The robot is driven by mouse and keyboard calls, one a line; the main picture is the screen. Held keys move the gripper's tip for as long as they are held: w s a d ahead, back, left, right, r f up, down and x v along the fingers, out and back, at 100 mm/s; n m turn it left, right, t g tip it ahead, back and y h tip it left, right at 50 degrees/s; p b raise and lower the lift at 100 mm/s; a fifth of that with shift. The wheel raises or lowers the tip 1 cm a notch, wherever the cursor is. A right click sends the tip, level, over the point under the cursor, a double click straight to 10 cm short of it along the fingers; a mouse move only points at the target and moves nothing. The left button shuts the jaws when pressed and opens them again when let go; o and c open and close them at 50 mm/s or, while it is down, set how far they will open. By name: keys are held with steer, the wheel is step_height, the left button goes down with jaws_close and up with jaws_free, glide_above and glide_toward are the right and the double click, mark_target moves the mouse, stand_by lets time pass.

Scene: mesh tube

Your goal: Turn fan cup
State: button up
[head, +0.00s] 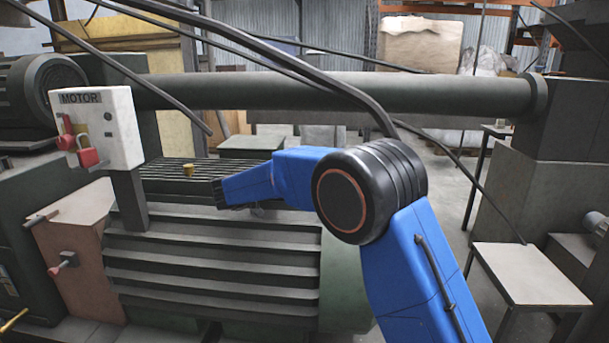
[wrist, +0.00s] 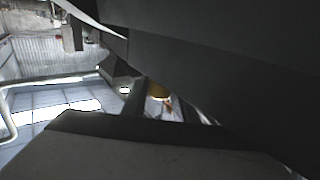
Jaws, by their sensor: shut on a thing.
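My gripper (head: 215,191) is low over the housing, just right of the cup, at the left end of my blue arm. Its dark fingers are hard to tell from the dark ribs.
A white MOTOR box (head: 100,120) with red handles and a padlock stands left of the cup. A thick dark pipe (head: 290,92) runs across behind. Black cables hang above my arm. A small pale-topped table (head: 530,275) stands at right.

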stand_by(0.5)
steer(key=o, duration=1)
steer(key=shift+o, duration=0.2)
steer(key=shift+a, duration=0.1)
steer(key=v, duration=1.7)
steer(key=shift+a, duration=0.2)
steer(key=shift+w, duration=0.1)
